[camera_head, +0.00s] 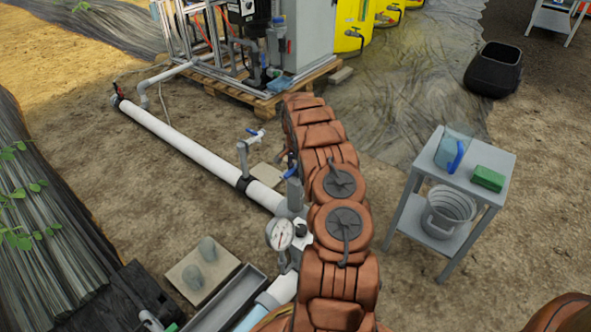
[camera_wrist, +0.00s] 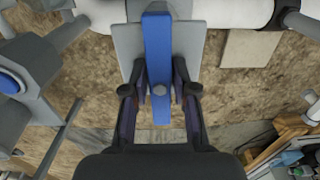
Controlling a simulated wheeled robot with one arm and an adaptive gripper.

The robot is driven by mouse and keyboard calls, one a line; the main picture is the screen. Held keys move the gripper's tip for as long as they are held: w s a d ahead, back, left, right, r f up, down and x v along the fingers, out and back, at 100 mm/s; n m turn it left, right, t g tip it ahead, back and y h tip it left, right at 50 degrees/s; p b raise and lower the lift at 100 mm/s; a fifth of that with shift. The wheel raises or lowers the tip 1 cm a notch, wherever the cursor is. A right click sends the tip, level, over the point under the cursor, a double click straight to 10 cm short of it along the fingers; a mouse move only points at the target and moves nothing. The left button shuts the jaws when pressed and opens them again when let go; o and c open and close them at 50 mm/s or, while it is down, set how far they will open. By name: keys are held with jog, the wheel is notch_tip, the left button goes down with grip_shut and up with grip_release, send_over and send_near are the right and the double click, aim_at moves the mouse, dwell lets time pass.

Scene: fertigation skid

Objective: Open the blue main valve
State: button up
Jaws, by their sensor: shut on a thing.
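The blue main valve lever (camera_wrist: 157,50) runs down the middle of the wrist view, crosswise to the white pipe (camera_wrist: 236,14) at the top. My gripper (camera_wrist: 160,91) is shut on the lever, with one dark finger on each side near its free end. In the head view part of the blue lever (camera_head: 290,172) shows just left of my arm, by the grey valve body (camera_head: 294,197) on the white pipe. My arm hides most of the gripper there.
A pressure gauge (camera_head: 279,235) stands close to my arm. A small tap (camera_head: 250,142) with a blue handle rises from the pipe. A grey trolley (camera_head: 462,167) stands to the right. A skid on a pallet (camera_head: 262,101) is behind. Bare soil lies between.

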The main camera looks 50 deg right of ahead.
grip_shut()
jog(key=shift+r+n+p, duration=0.15)
jog(key=shift+n+p, duration=0.35)
jog(key=shift+p, duration=0.05)
jog(key=n+p, duration=0.3)
jog(key=n, duration=0.1)
jog(key=shift+n, duration=0.4)
jog(key=n+p, duration=0.2)
jog(key=n, duration=0.1)
jog(key=shift+n, duration=0.4)
jog(key=n+p, duration=0.3)
jog(key=n, duration=0.5)
jog(key=n+p, duration=0.1)
jog(key=shift+f+n, duration=0.2)
jog(key=shift+n, duration=0.2)
jog(key=o, duration=0.8)
grip_release()
